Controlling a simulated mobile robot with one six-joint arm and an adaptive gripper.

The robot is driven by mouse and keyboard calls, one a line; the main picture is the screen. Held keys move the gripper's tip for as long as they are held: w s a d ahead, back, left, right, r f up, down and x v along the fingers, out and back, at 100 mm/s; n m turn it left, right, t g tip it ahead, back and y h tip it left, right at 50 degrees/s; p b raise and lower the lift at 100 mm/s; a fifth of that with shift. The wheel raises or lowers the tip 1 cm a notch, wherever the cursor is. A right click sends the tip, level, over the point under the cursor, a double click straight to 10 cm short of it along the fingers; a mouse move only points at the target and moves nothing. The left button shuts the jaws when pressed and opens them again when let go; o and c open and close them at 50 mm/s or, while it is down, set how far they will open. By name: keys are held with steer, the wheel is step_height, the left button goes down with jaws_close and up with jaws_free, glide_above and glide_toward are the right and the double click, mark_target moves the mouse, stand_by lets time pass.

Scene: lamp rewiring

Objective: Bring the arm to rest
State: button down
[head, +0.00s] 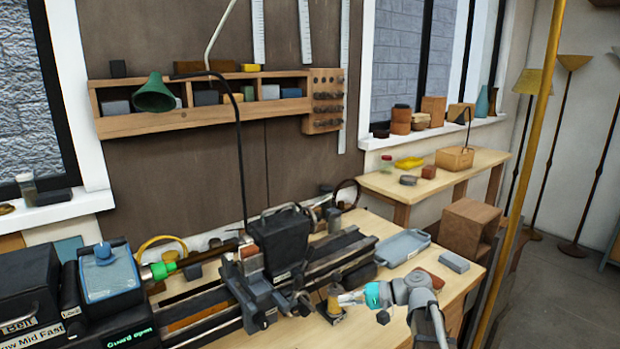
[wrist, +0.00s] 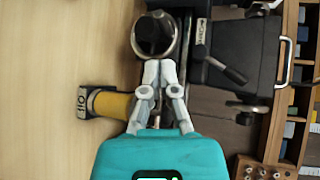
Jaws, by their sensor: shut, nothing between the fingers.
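My arm (head: 418,300) reaches in from the lower right over the wooden bench (head: 385,325). My gripper (head: 342,299) is turquoise with grey fingers and points left toward the lathe (head: 215,305). In the wrist view my gripper (wrist: 159,70) has its fingertips together with nothing between them. The fingertips appear close to a round dark knob (wrist: 154,36) of the lathe; I cannot tell whether they touch.
A grey-blue tray (head: 402,248), a reddish-brown block (head: 430,279) and a grey block (head: 454,262) lie on the bench behind my gripper. A yellow post (head: 527,165) stands at right. A black lamp arm (head: 240,140) rises above the lathe. The front bench area looks clear.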

steer(key=s+f+h, duration=0.2)
steer(key=s+f+g+h, duration=0.1)
steer(key=s+f+h, duration=0.1)
steer(key=f, duration=0.1)
steer(key=s+d+f+n+h+p, duration=0.1)
steer(key=s+f+h, duration=0.2)
steer(key=shift+f, duration=0.15)
steer(key=s+d+f+n+h+p, duration=0.1)
steer(key=s+d+f+h, duration=0.2)
steer(key=s+d+h, duration=0.2)
steer(key=shift+s+d+g+h, duration=0.3)
steer(key=shift+d+h, duration=0.55)
steer(key=shift+h, duration=0.55)
stand_by(0.6)
